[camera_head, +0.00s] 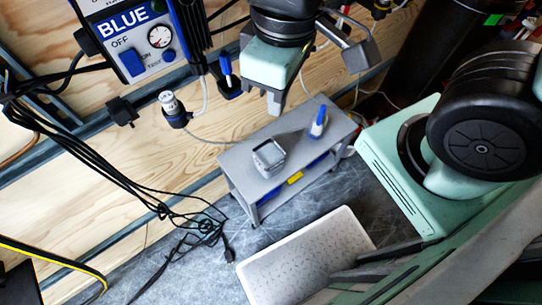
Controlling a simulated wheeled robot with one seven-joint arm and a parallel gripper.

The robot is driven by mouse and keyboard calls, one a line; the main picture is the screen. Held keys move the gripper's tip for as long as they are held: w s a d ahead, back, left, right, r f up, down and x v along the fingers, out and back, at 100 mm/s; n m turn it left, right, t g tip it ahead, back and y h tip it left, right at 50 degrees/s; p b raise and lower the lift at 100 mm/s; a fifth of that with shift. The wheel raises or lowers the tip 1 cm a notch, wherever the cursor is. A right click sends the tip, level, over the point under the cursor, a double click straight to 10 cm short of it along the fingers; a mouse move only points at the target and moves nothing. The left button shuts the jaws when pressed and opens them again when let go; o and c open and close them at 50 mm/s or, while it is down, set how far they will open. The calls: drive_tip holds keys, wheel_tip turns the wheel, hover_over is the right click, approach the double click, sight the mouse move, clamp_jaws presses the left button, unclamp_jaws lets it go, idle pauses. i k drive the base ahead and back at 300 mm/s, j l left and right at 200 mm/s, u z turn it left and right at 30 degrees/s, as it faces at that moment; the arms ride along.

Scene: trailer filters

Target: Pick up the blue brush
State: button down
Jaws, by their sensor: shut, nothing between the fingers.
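A small blue and white item (319,122), which looks like the blue brush, stands on the top of a grey bench (232,160) near its right end. Its bristles cannot be made out at this size. My gripper (275,104) hangs from the top of the view, above and to the left of this item in the picture. Its grey fingers are shut with nothing between them, and they are apart from the item. A second blue upright item (226,68) stands in a dark holder by the wall; I cannot tell what it is.
A grey square container (269,156) sits on the bench, left of the blue and white item. Blue and yellow things lie on the lower shelf. A white patterned panel (305,262) is in front. Black cables (165,195) hang at left. A box marked BLUE (135,45) is on the wall.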

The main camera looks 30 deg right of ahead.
sight(323, 108)
drive_tip(key=z, duration=1.05)
drive_tip(key=k+j+z, duration=0.15)
drive_tip(key=z, duration=0.3)
drive_tip(key=k+z, duration=0.25)
drive_tip(key=z, duration=0.2)
